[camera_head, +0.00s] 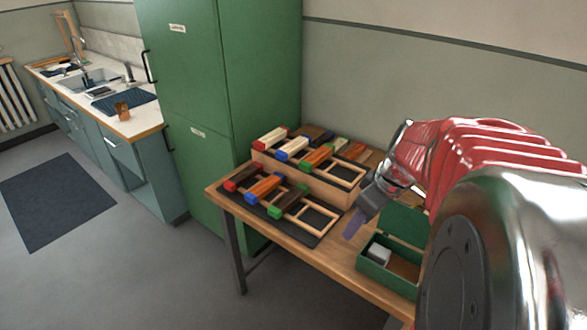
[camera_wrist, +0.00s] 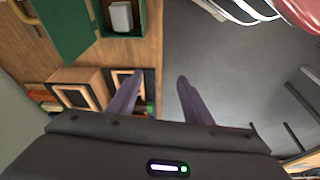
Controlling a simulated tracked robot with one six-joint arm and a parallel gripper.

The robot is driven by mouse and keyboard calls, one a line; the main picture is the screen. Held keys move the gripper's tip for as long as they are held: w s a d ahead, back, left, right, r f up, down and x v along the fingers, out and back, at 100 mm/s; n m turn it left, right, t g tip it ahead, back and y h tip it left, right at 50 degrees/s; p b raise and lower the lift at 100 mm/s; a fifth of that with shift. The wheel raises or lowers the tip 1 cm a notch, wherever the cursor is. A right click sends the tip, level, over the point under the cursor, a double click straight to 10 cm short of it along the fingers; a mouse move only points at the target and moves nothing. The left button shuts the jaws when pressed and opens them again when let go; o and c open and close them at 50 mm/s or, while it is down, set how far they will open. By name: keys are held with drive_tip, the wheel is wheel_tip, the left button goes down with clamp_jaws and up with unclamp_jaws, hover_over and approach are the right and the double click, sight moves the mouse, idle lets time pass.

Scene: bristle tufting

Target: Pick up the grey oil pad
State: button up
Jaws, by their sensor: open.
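The grey pad (camera_head: 379,256) is a small light-grey block inside the left part of the green box (camera_head: 372,272), whose lid stands open. In the wrist view the grey pad (camera_wrist: 121,17) is near the top, left of centre, in the box. My gripper (camera_head: 352,227) is above the table, to the upper left of the box in the head view. In the wrist view my gripper (camera_wrist: 160,78) has two purple fingers spread apart with nothing between them. The pad is apart from the fingers.
A stepped wooden rack (camera_head: 312,185) with several coloured blocks and open frames stands on the wooden table (camera_head: 334,254) left of the box. A tall green cabinet (camera_head: 262,75) is behind. A brown compartment (camera_head: 403,267) lies beside the pad.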

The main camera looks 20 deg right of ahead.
drive_tip(key=n, duration=0.2)
approach(380, 250)
wheel_tip(380, 250, up, 3)
drive_tip(key=s+d, duration=0.2)
drive_tip(key=shift+w+a+f+t+y, duration=0.1)
drive_tip(key=shift+a+t+y, duration=0.1)
drive_tip(key=shift+t+y, duration=0.15)
drive_tip(key=shift+x, duration=4.3)
drive_tip(key=shift+a+f, duration=0.1)
drive_tip(key=shift+a, duration=0.05)
drive_tip(key=shift+x, duration=2.5)
drive_tip(key=shift+a, duration=0.15)
drive_tip(key=shift+c, duration=0.2)
drive_tip(key=c, duration=0.8)
